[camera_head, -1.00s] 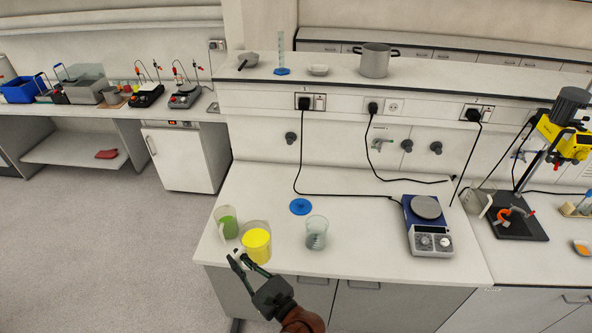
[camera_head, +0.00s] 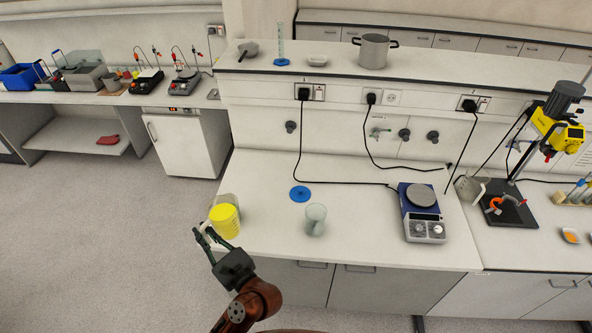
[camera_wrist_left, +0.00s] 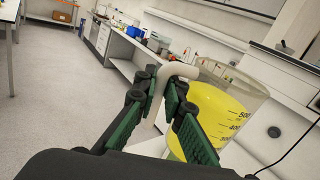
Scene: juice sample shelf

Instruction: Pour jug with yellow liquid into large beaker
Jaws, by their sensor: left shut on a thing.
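The jug with yellow liquid (camera_head: 224,221) is at the front left corner of the bench in the head view. In the left wrist view the jug (camera_wrist_left: 215,112) fills the right side, with graduation marks on its clear wall. My left gripper (camera_head: 204,236) is shut on its pale handle (camera_wrist_left: 172,73). I cannot tell whether the jug's base is clear of the bench. The large beaker (camera_head: 316,219), clear glass and seemingly empty, stands upright on the bench to the jug's right, apart from it. My right gripper is not in view.
A blue disc (camera_head: 300,193) lies behind the beaker. A blue and white hotplate (camera_head: 423,213) stands at the right, with cables behind it. The bench between jug and beaker is clear.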

